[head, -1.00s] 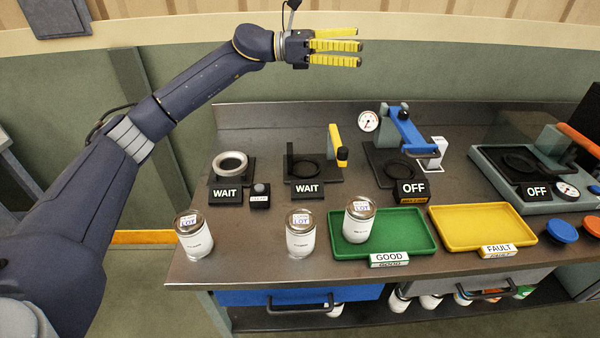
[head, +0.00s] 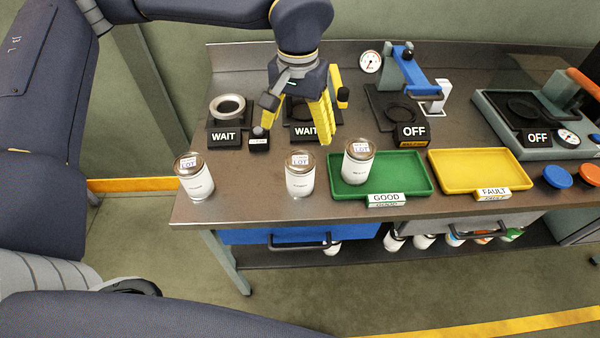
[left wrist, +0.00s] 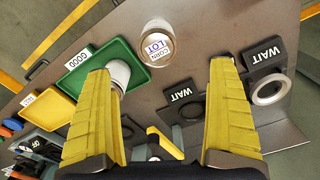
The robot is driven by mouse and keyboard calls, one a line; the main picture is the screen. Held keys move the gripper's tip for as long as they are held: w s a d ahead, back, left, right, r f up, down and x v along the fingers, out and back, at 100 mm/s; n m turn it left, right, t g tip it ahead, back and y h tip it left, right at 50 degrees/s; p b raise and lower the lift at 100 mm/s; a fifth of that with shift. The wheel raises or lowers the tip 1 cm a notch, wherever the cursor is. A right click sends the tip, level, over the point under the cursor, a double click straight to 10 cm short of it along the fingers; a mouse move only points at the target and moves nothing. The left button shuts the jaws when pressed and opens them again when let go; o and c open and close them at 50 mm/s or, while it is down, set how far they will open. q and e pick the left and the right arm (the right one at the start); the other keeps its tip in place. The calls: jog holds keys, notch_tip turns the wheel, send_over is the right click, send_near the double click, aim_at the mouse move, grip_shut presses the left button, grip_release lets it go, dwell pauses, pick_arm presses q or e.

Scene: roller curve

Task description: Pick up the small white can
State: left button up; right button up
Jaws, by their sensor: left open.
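Three similar white cans with metal lids are on the bench, and I cannot tell which one the task means. One stands at the left front (head: 195,180), one in the middle (head: 300,181), and one on the green tray (head: 357,168). The middle can shows from above in the left wrist view (left wrist: 158,44), its lid reading LOT. The tray can (left wrist: 118,76) is partly hidden behind a finger there. My left gripper (head: 294,138) is open and empty, pointing down above the bench, behind the middle can and apart from it. My right gripper is out of view.
Behind the gripper are two fixtures with WAIT plates (head: 224,134). The GOOD green tray (head: 415,180) and FAULT yellow tray (head: 470,185) lie to the right. A blue-handled press (head: 408,75) stands behind them. Bare bench (head: 245,190) lies between the left and middle cans.

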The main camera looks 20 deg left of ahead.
aim_at(300, 174)
pick_arm(q)
jog(key=f, duration=1.5)
jog(key=shift+w+d+f, duration=0.1)
jog(key=shift+d+f, duration=0.1)
jog(key=shift+f, duration=0.2)
jog(key=c, duration=1.7)
